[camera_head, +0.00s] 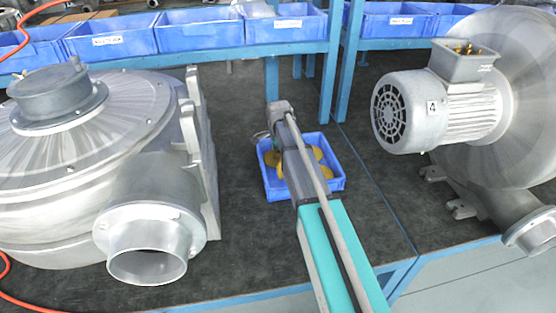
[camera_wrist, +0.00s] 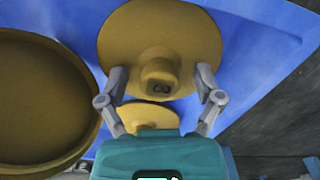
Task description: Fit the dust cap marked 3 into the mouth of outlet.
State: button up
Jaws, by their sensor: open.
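In the wrist view my gripper (camera_wrist: 160,73) is open, its fingertips either side of the hub of an ochre dust cap (camera_wrist: 158,35). The hub bears a dark mark that looks like a 3, though blurred. No grip on the cap shows. Another ochre cap (camera_wrist: 147,118) lies just below it, and a large one (camera_wrist: 35,105) fills the left. The caps are in a small blue bin (camera_head: 335,184), partly hidden by my arm in the head view. The left blower's round outlet (camera_head: 147,266) has an open mouth facing the front.
The left blower (camera_head: 100,125) and right blower (camera_head: 515,100) flank the bin. The right blower has a motor marked 4 (camera_head: 432,106) and its own outlet (camera_head: 531,232). A shelf of blue bins (camera_head: 195,32) runs along the back. Dark bench top (camera_head: 245,235) is clear around the small bin.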

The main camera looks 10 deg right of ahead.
dwell(0.3)
grip_shut()
dwell(0.3)
jog(key=shift+r, duration=0.2)
notch_tip(320, 180, up, 18)
jog(key=p, duration=1.8)
jog(key=shift+f, duration=0.2)
